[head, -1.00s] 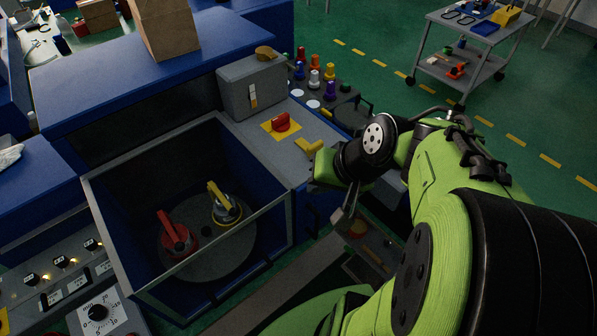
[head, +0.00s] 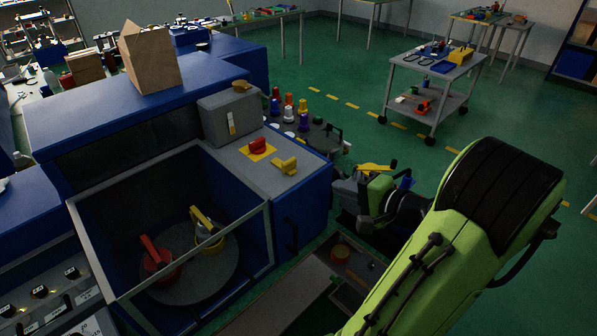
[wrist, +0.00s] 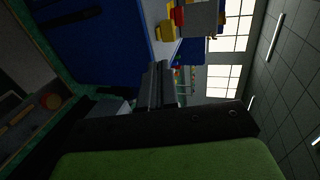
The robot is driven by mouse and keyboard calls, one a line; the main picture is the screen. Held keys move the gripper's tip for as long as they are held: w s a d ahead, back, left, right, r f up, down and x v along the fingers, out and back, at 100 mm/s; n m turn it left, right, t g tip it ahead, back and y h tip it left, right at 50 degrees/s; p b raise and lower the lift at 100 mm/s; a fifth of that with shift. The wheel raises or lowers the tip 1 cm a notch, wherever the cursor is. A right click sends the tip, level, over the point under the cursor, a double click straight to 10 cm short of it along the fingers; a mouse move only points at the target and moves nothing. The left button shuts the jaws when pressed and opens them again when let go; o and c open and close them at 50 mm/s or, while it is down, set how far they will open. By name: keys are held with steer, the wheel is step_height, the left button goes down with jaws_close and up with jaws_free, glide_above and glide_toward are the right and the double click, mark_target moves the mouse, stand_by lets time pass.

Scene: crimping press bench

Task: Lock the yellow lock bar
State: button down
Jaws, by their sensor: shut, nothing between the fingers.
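A yellow handle (head: 286,165) sits on the grey deck at the press's right side, in front of a red handle (head: 258,146) on a yellow plate. Both also show near the top of the wrist view, the yellow one (wrist: 165,31) lower. A yellow bar (head: 204,219) lies tilted over a round yellow-rimmed base inside the open-topped chamber, beside a red one (head: 156,257). I cannot tell which yellow piece is the lock bar. My gripper (head: 346,188) is shut and empty, apart from all of these, right of the deck. Its dark fingers (wrist: 158,85) fill the wrist view's middle.
The chamber frame (head: 205,285) stands left of my gripper. A grey box (head: 228,118) rises behind the red handle. Several coloured knobs (head: 289,114) stand behind the deck. A low drawer or tray (head: 345,275) lies below my gripper. Green floor is free toward the cart (head: 425,95).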

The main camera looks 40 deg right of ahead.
mark_target(290, 163)
steer(key=x, duration=1.2)
steer(key=shift+w+r, duration=0.3)
steer(key=shift+w, duration=0.6)
steer(key=w+p, duration=0.1)
steer(key=w, duration=0.3)
steer(key=shift+w, duration=0.2)
steer(key=shift+r, duration=0.1)
